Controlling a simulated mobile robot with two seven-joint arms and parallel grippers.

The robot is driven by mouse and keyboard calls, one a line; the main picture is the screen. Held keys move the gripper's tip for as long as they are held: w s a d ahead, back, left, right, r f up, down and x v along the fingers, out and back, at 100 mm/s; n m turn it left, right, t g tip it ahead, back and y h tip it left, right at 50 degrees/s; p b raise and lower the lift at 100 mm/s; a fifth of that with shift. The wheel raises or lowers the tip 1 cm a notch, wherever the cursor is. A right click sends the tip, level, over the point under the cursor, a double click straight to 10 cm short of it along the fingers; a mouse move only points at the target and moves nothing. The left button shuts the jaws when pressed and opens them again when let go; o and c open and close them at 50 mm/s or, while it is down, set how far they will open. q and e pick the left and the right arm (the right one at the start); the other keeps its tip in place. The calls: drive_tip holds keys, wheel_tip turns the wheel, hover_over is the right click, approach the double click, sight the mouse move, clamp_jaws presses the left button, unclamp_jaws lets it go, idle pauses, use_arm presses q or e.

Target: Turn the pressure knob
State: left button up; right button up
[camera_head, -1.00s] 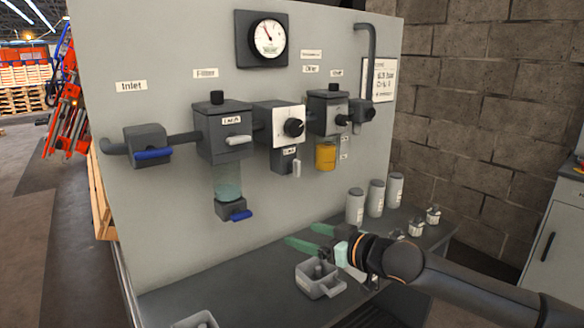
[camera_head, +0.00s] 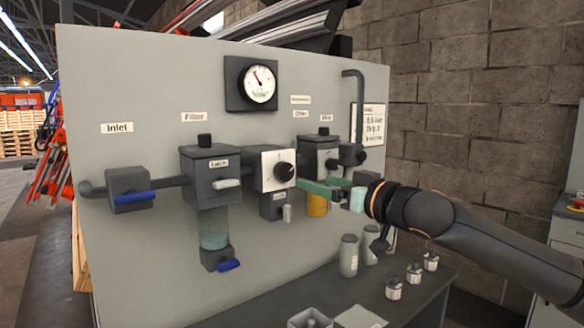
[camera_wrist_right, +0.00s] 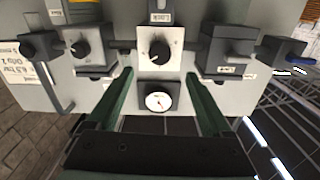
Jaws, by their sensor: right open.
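The pressure knob (camera_head: 284,172) is a black round knob on a white square plate, on the regulator in the middle of the grey panel. In the right wrist view, which is upside down, the knob (camera_wrist_right: 158,52) lies ahead, between the lines of my fingers. My right gripper (camera_head: 312,186), with green fingers, is open and empty, just right of the knob in the head view. In the wrist view its fingertips (camera_wrist_right: 159,75) are spread wide, apart from the knob. My left gripper is not in view.
A pressure gauge (camera_head: 258,84) is above the knob. The filter unit (camera_head: 211,172) is to its left, and the oiler (camera_head: 321,156), partly behind my gripper, is to its right. An inlet valve with a blue handle (camera_head: 134,198) is at far left. Grey canisters (camera_head: 349,256) stand below.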

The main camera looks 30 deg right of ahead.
sight(288, 174)
drive_tip(key=w+p, duration=0.1)
drive_tip(key=w, duration=0.2)
drive_tip(key=w+p, duration=0.1)
drive_tip(key=w, duration=0.1)
drive_tip(key=w+p, duration=0.2)
drive_tip(key=w, duration=0.1)
drive_tip(key=shift+w+a+r, duration=0.1)
drive_tip(key=shift+w+a, duration=0.25)
drive_tip(key=shift+w, duration=0.45)
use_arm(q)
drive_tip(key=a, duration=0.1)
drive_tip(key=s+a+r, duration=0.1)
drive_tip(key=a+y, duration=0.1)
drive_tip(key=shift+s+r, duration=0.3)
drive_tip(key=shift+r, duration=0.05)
use_arm(e)
drive_tip(key=c, duration=0.7)
clamp_jaws()
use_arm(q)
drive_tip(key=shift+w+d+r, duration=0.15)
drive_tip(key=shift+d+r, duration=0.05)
